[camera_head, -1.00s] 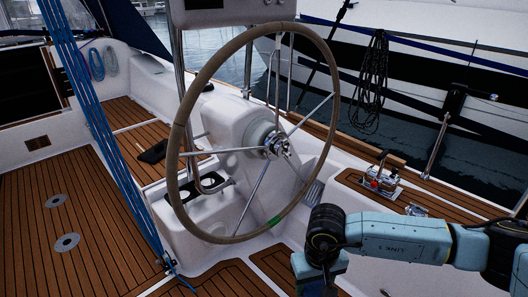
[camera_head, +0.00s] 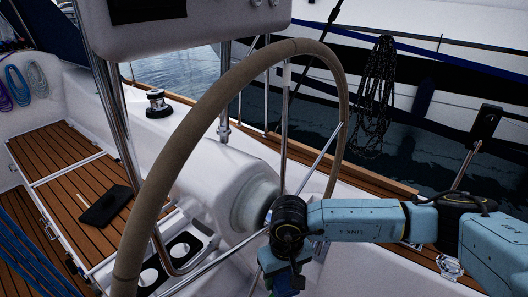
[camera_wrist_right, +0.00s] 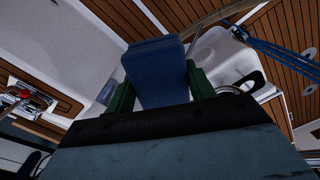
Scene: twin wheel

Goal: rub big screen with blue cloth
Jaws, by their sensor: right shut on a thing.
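A blue cloth (camera_wrist_right: 157,70) shows in the wrist view, held between the two green fingers of my right gripper (camera_wrist_right: 160,88), which is shut on it. In the head view my right gripper (camera_head: 283,278) hangs at the bottom, in front of the steering wheel's hub, and the cloth is hard to make out there. A dark screen (camera_head: 148,9) sits in a pale housing (camera_head: 200,30) above the wheel at the top, partly cut off by the picture's edge. The gripper is well below and apart from it. My left gripper is not in view.
The large steering wheel (camera_head: 190,130) stands between the housing and my right arm. Steel posts (camera_head: 113,100) rise at its left. A black flat object (camera_head: 106,205) lies on the wooden seat at left. Blue ropes (camera_head: 30,255) run at lower left.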

